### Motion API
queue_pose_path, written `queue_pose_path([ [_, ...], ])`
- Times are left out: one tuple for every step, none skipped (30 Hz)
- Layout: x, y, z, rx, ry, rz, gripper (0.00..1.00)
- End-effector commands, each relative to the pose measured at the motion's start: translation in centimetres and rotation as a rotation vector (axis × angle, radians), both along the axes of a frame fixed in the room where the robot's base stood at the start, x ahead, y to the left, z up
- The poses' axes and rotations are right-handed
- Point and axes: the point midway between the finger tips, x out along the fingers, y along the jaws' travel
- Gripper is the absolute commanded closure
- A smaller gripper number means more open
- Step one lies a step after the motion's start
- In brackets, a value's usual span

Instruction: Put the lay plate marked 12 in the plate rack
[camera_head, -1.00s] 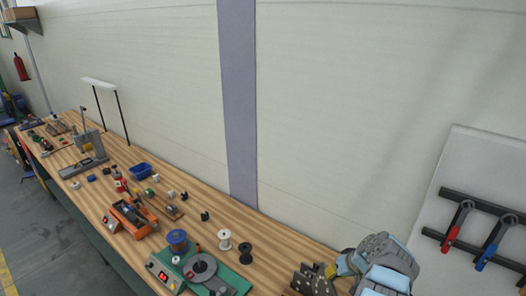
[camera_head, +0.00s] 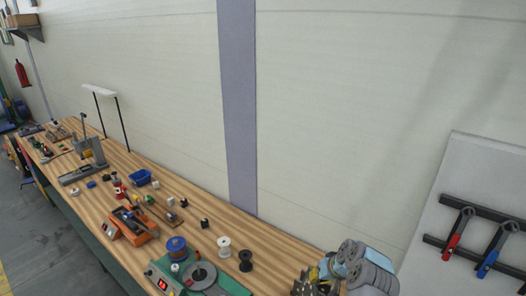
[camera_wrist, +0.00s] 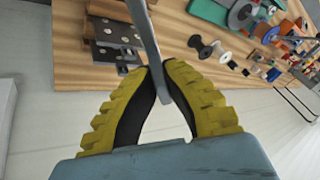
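My gripper (camera_wrist: 161,82) has yellow ribbed fingers, closed on a thin grey plate (camera_wrist: 146,32) seen nearly edge-on in the wrist view. Its marking is turned away, so I cannot read a number. Just left of the held plate, a dark and grey slotted metal piece with holes (camera_wrist: 112,32) lies on the bench; it looks like the plate rack, partly hidden by the plate. Whether plate and rack touch is unclear. In the head view my gripper (camera_head: 326,268) is at the bottom right, above dark toothed metal (camera_head: 305,286) at the bench edge.
The wooden bench (camera_head: 275,238) runs to the far left. A white spool (camera_head: 224,247) and a black spool (camera_head: 245,260) stand left of my gripper, beside a green machine (camera_head: 235,285). Red and blue handled tools (camera_head: 488,262) hang on a wall panel at right.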

Motion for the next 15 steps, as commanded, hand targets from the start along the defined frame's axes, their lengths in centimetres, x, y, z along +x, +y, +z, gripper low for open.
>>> queue_pose_path([
  [-0.1,0.5,0.1,-0.004,-0.004,0.002,1.0],
  [-0.2,0.9,0.1,-0.004,-0.005,0.001,1.0],
  [-0.3,1.3,0.2,-0.003,-0.004,-0.001,1.0],
  [-0.4,1.7,0.3,-0.003,-0.006,-0.001,1.0],
  [-0.5,2.0,0.4,-0.004,-0.007,-0.002,1.0],
  [-0.7,2.5,0.4,-0.004,-0.006,-0.001,1.0],
  [-0.9,2.9,0.3,-0.003,-0.003,-0.001,1.0],
  [-1.1,3.3,0.3,-0.002,-0.002,0.0,1.0],
  [-1.3,3.9,0.4,-0.003,-0.004,0.001,1.0],
  [-1.4,4.2,0.5,-0.003,-0.004,-0.001,1.0],
  [-1.6,4.6,0.5,-0.003,-0.004,-0.001,1.0],
  [-1.9,5.2,0.5,-0.003,-0.004,-0.001,1.0],
  [-2.1,5.6,0.6,-0.004,-0.006,0.001,1.0],
  [-2.3,6.1,0.6,-0.003,-0.006,0.001,1.0],
  [-2.6,6.6,0.5,-0.002,-0.004,0.002,1.0],
])
